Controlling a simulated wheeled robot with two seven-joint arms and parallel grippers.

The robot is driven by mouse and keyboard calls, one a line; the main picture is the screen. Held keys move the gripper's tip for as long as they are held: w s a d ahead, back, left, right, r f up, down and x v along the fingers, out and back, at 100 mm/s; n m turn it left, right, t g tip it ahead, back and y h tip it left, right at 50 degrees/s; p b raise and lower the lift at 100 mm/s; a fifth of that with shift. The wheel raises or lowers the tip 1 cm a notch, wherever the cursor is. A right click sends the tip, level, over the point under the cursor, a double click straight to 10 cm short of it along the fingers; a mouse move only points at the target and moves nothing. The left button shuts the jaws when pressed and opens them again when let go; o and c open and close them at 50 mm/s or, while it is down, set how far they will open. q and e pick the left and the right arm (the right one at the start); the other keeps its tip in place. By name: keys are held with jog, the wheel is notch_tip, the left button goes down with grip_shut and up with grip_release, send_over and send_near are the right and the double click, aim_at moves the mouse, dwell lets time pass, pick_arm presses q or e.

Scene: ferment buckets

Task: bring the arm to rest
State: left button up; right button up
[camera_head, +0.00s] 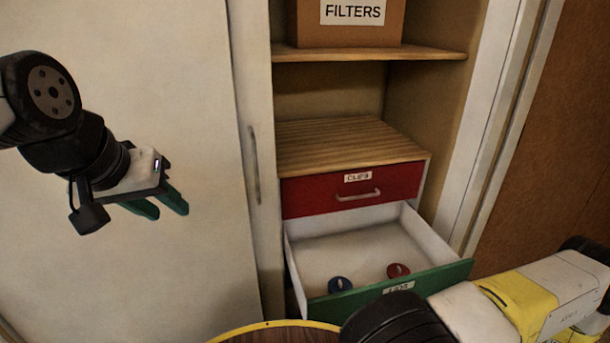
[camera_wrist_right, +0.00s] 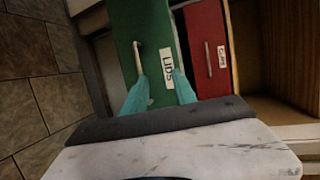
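My left gripper (camera_head: 168,209) hangs in front of the pale cabinet door at the left of the head view. Its two green fingers are apart, with nothing between them. My right arm comes in at the lower right of the head view, and its gripper is out of sight there. In the right wrist view, my right gripper (camera_wrist_right: 162,86) has its two teal fingers apart and empty. They point at the green front of the LIDS drawer (camera_wrist_right: 150,25), on either side of its label. The drawer's handle (camera_wrist_right: 137,58) is just beyond one fingertip; contact cannot be told.
A FILTERS box (camera_head: 345,30) sits on the shelf. A yellow-rimmed round top (camera_head: 270,333) is at the bottom.

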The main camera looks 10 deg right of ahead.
jog(key=w+a+r+n+g+y, duration=0.25)
jog(key=w+a+r, duration=0.2)
jog(key=r, duration=0.45)
jog(key=w+a+r+n+g+y, duration=0.1)
jog(key=w+a+r+n+g, duration=0.3)
jog(key=r, duration=0.4)
jog(key=w+a+r+n+g+y, duration=0.15)
jog(key=w+a+r+g, duration=0.3)
jog(key=r, duration=0.45)
jog(key=s+a+r+n+t+h, duration=0.1)
jog(key=s+a+r+n+h, duration=0.2)
jog(key=a+r, duration=0.6)
jog(key=s+a+r+n+t+h, duration=0.2)
jog(key=s+a+r+h, duration=0.3)
jog(key=a+r, duration=0.5)
notch_tip(320, 180, up, 5)
jog(key=shift+s+a+f+n+h, duration=0.15)
jog(key=shift+s+n+h, duration=0.35)
jog(key=shift+n, duration=0.4)
